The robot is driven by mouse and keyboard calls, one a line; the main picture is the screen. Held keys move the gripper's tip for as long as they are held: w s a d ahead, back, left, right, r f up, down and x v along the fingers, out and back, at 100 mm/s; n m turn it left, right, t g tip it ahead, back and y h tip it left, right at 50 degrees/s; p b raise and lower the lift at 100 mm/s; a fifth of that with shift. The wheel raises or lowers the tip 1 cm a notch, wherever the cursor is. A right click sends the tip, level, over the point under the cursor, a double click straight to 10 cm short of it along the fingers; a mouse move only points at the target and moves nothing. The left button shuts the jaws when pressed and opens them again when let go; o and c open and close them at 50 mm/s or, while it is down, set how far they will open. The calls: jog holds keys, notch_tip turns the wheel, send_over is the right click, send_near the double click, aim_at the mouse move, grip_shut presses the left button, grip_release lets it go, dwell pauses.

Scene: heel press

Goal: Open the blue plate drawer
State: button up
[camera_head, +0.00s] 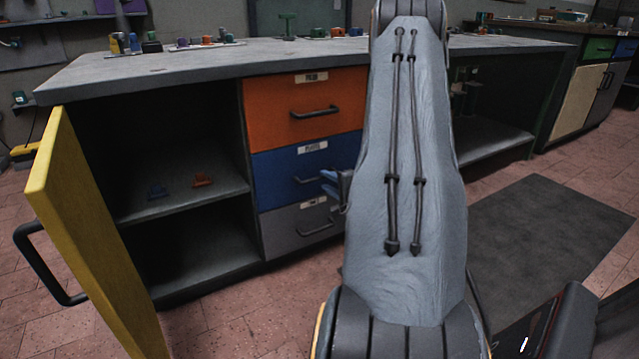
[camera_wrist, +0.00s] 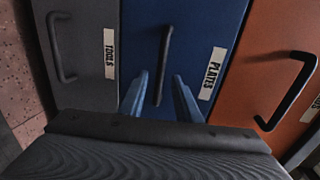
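The blue plate drawer (camera_head: 283,173) is the middle of three stacked drawers, and its front looks flush with its neighbours. In the wrist view the blue front (camera_wrist: 202,22) carries a "PLATES" label and a dark bar handle (camera_wrist: 164,62). My gripper (camera_wrist: 158,78) is open, with one blue finger on each side of the handle's lower part in that view. I cannot tell whether the fingers touch the handle. In the head view my gripper (camera_head: 330,183) is at the right end of the handle, partly hidden behind my arm.
An orange drawer (camera_head: 270,92) is above and a grey "TOOLS" drawer (camera_head: 280,232) below. A yellow cabinet door (camera_head: 80,215) stands open at the left, beside a shelf (camera_head: 215,190) with small blue and orange items. A worktop (camera_head: 200,62) runs above. A dark mat (camera_head: 550,235) lies right.

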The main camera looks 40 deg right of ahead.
aim_at(322, 178)
jog(key=b+x, duration=0.1)
jog(key=x, duration=0.3)
jog(key=shift+w+d+f+b, duration=0.1)
jog(key=shift+w+b, duration=0.3)
grip_shut()
